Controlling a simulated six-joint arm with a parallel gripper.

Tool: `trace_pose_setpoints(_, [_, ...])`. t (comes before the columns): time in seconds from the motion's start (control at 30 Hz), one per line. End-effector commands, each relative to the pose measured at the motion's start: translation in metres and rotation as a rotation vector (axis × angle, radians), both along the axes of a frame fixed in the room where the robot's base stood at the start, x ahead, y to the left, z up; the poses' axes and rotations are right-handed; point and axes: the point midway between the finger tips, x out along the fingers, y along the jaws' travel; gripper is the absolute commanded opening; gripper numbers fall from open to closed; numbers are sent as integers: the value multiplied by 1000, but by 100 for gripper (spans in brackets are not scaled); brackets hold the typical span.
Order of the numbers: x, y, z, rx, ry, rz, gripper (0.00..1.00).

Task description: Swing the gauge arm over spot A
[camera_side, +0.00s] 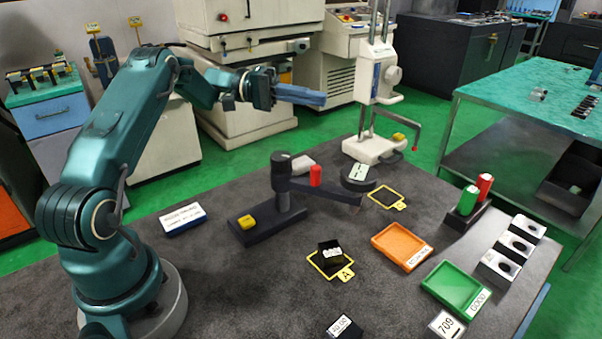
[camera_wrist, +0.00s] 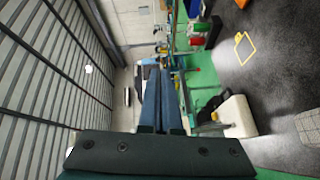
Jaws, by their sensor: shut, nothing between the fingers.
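The gauge (camera_side: 268,221) is a dark stand with a thick post and a yellow button on its base. Its gauge arm (camera_side: 330,190) reaches right from the post, with a red upright knob (camera_side: 316,175) on top. The arm's free end is behind and right of spot A, not over it. Spot A (camera_side: 346,275) is a yellow outline labelled A; a small dark block (camera_side: 329,250) with a light face sits on it. My gripper (camera_side: 322,99) is shut and empty, high above and behind the gauge, pointing right. Its fingers also show in the wrist view (camera_wrist: 161,85).
A white height stand (camera_side: 375,148) rises behind the gauge. Orange (camera_side: 402,245) and green (camera_side: 455,287) trays lie at right, with red and green cylinders (camera_side: 475,195) behind. The mat's front left is mostly clear.

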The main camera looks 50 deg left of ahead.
Motion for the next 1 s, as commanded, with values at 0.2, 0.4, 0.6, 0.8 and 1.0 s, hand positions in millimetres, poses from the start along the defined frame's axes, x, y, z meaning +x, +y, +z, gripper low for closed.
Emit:
trace_pose_setpoints(0.2, [-5, -36, 25, 85, -13, -85, 0])
trace_pose_setpoints(0.4, [-15, -68, 42, 166, -5, -157, 0])
trace_pose_setpoints(0.6, [-31, -101, 56, 258, 10, -224, 0])
trace_pose_setpoints(0.8, [-51, -131, 64, 357, 32, -284, 0])
trace_pose_setpoints(1.0, [-75, -156, 69, 463, 52, -333, 0])
